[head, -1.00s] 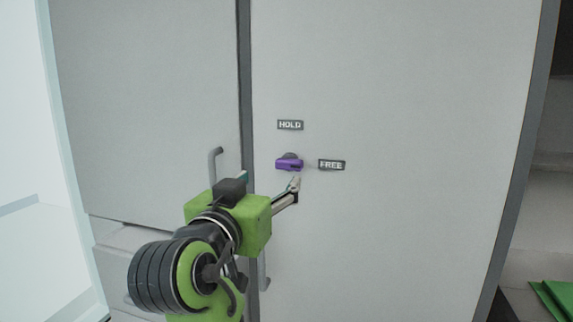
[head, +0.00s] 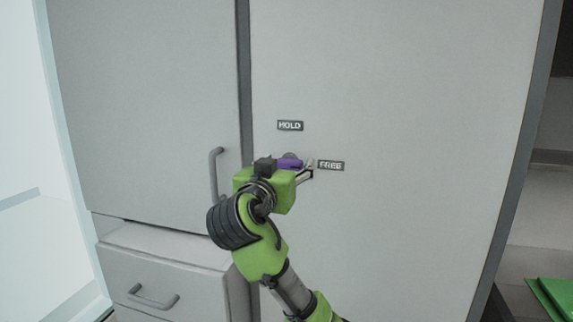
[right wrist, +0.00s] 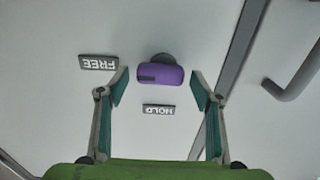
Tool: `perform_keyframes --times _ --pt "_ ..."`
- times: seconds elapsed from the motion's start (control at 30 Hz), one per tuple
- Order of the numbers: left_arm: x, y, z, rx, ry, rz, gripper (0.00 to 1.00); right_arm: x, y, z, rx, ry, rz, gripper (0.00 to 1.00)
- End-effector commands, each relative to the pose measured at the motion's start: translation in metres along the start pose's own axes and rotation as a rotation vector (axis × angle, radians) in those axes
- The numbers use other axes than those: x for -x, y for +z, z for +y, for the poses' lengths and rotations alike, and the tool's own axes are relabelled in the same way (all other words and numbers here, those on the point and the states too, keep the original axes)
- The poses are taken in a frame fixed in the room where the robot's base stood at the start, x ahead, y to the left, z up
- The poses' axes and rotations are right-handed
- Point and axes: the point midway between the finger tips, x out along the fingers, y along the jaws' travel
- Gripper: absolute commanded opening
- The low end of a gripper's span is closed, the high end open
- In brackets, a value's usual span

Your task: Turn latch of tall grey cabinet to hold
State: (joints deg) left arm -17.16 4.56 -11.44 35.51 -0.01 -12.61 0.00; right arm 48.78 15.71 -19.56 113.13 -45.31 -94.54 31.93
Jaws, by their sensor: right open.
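The purple latch (head: 289,163) is on the tall grey cabinet's door (head: 400,90), lying level, partly hidden by my right gripper in the head view. The HOLD label (head: 290,126) is above it and the FREE label (head: 331,165) to its right. In the right wrist view the latch (right wrist: 160,75) has a dark mark on its end toward the FREE label (right wrist: 98,62); the HOLD label (right wrist: 159,109) is below. My right gripper (head: 303,170) is open at the latch. In the wrist view its fingertips (right wrist: 159,88) stand either side of the latch, apart from it. My left gripper is out of view.
A vertical handle (head: 215,175) is on the left door, beyond the dark seam (head: 245,80). A drawer with a handle (head: 153,298) is at lower left. A green object (head: 552,300) is at lower right. The door right of the labels is clear.

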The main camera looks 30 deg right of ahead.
Motion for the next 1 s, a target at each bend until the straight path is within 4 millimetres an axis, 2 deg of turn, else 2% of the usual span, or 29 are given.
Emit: perform_keyframes --times 0.1,0.23,0.27,0.67,1.0 --pt "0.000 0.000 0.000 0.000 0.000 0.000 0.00 0.000 0.000 0.000 0.000 0.000 0.000 0.57" --pt "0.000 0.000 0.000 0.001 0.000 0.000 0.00 0.000 0.000 0.000 0.000 0.000 0.000 0.23" --pt "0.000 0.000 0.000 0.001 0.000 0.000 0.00 0.000 0.000 0.000 0.000 0.000 0.000 0.21" --pt "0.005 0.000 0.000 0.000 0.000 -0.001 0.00 0.000 0.000 -0.001 0.051 0.000 -0.003 0.21" --pt "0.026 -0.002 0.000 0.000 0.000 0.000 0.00 0.000 -0.003 -0.002 0.290 -0.001 -0.004 0.21"
